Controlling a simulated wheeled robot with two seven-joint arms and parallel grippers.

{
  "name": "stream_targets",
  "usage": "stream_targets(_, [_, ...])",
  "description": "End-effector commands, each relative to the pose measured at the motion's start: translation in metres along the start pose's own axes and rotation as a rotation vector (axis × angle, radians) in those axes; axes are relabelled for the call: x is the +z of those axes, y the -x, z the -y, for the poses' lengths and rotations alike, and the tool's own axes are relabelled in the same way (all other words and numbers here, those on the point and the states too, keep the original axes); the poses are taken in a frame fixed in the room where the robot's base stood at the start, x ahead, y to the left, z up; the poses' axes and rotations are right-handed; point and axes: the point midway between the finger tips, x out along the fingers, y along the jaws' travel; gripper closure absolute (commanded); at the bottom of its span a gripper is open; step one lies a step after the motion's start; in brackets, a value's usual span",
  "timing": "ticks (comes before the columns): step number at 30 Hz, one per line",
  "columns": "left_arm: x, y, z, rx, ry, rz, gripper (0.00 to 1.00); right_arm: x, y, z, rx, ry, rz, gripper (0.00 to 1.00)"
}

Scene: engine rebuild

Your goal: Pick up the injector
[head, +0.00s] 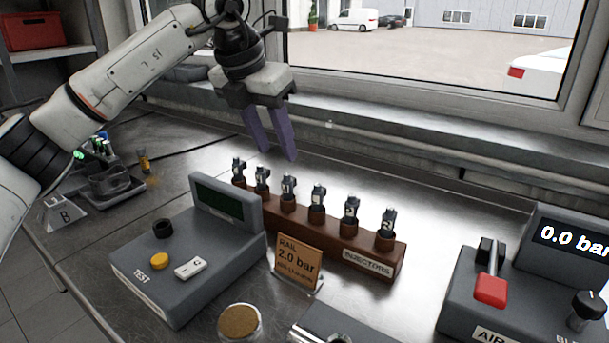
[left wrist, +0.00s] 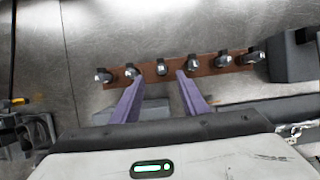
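Several dark injectors with metallic tops stand upright in a row in a brown wooden rack (head: 372,262) labelled INJECTORS in the head view. One injector (head: 288,187) stands near the row's middle, below my left gripper (head: 278,156). My left gripper is open and empty, its purple fingers pointing down above and behind the rack, apart from the injectors. In the left wrist view, the rack (left wrist: 206,71) runs across beyond my left gripper (left wrist: 158,77), and one injector (left wrist: 162,67) appears between the fingertips. My right gripper is not in view.
A grey TEST box (head: 150,285) stands in front of the rack's left part. A RAIL sign (head: 298,265) stands close before the rack. An AIR unit with a red lever (head: 490,290) is at right. The window sill (head: 400,140) runs behind; the metal bench behind the rack is clear.

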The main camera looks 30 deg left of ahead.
Motion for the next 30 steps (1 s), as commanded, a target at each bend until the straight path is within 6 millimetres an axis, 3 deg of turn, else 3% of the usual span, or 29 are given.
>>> stream_targets(7, [-0.001,-0.037,0.0,0.001,0.0,-0.004,0.6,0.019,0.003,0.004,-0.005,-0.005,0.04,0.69])
stream_targets(14, [0.001,-0.056,0.001,0.001,0.0,-0.004,0.6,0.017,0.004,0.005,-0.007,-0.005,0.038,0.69])
stream_targets(21, [0.003,-0.091,0.002,0.0,0.0,-0.005,0.6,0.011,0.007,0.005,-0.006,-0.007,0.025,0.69])
stream_targets(30, [0.003,-0.099,0.002,0.001,0.0,-0.002,0.6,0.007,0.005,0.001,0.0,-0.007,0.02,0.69])
